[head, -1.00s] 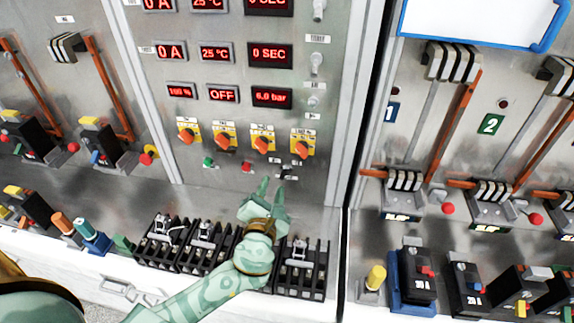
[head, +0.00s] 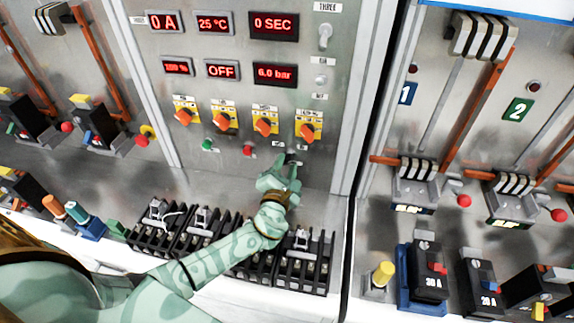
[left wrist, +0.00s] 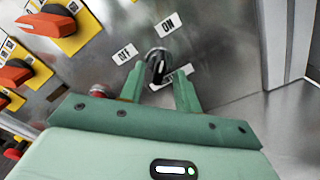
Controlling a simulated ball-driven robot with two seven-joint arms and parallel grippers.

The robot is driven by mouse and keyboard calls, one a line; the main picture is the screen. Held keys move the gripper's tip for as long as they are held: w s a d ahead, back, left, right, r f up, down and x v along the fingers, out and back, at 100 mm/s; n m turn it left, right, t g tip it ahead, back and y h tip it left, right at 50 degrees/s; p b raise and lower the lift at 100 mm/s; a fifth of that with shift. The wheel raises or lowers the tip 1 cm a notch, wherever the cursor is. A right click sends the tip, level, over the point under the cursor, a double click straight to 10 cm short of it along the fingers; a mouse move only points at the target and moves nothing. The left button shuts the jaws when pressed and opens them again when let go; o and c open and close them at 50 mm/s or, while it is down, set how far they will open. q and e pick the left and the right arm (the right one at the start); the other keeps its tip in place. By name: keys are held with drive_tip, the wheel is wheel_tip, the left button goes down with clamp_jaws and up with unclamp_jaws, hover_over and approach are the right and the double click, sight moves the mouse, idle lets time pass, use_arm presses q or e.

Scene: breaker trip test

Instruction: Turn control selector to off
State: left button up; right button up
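The control selector (left wrist: 157,66) is a small black knob on a metal collar, low on the grey panel. In the left wrist view an OFF label (left wrist: 125,53) is at its upper left and an ON label (left wrist: 168,25) above it. My left gripper (left wrist: 160,80) is open, with one finger on each side of the knob. I cannot tell whether either finger touches it. In the head view my left gripper (head: 281,173) reaches the panel's lower part and hides much of the selector. My right gripper is not in view.
Orange rotary knobs on yellow plates (head: 265,124) sit above the selector. A red button (head: 249,150) and a green button (head: 207,145) are to its left. Black terminal blocks (head: 305,262) stand below, near my left arm. A vertical panel frame (head: 368,100) is to the right.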

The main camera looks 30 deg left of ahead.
use_arm(q)
drive_tip(key=shift+w+a, duration=0.1)
drive_tip(key=shift+w, duration=0.25)
drive_tip(key=shift+r, duration=0.1)
drive_tip(key=shift+w, duration=0.1)
drive_tip(key=shift+c, duration=0.3)
clamp_jaws()
